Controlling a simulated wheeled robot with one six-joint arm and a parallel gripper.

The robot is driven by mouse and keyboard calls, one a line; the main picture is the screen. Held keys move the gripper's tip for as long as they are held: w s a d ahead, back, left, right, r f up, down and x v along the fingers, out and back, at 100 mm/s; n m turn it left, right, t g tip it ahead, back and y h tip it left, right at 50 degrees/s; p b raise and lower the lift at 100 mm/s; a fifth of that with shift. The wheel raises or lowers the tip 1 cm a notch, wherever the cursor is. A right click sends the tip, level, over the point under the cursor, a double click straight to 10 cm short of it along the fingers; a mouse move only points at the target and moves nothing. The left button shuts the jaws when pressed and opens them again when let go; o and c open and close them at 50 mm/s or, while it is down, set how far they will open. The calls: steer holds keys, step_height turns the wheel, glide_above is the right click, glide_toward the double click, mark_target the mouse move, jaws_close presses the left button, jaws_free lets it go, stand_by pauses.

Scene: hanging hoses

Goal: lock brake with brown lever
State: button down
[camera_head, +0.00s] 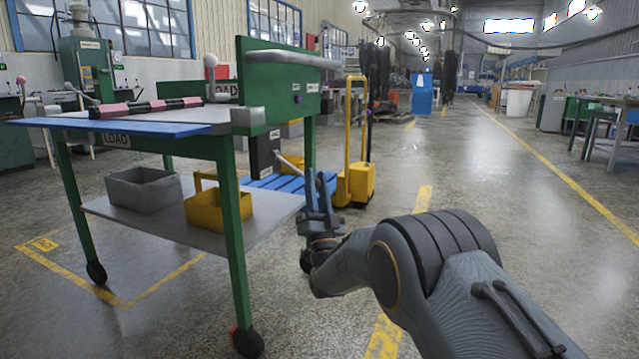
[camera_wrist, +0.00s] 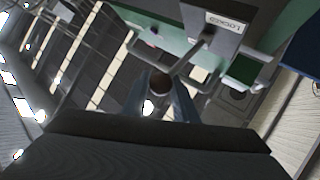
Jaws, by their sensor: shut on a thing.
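The brown lever shows in the wrist view as a round brown knob (camera_wrist: 161,83) on a thin grey rod (camera_wrist: 190,58). In the head view my gripper (camera_head: 318,192) is low beside the right end of a green-framed cart (camera_head: 228,215). The knob cannot be made out there, as the fingers and wrist cover that spot.
The cart holds a grey bin (camera_head: 143,190) and a yellow bin (camera_head: 218,208) on its lower shelf, and a pink and black bar (camera_head: 150,107) on top. A blue pallet (camera_head: 290,184) and a yellow pallet truck (camera_head: 356,180) stand behind my gripper.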

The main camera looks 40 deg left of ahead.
steer(key=c, duration=1.8)
jaws_free()
steer(key=shift+s+a+f, duration=0.3)
steer(key=shift+s+f, duration=0.1)
steer(key=shift+f, duration=0.15)
steer(key=o, duration=0.4)
steer(key=shift+s+a+f, duration=0.1)
steer(key=shift+a, duration=0.05)
steer(key=shift+c, duration=0.2)
steer(key=shift+w+d, duration=0.3)
steer(key=shift+d, duration=0.05)
steer(key=p+v, duration=0.3)
steer(key=v, duration=0.4)
steer(key=shift+s, duration=0.35)
steer(key=shift+w+d, duration=0.1)
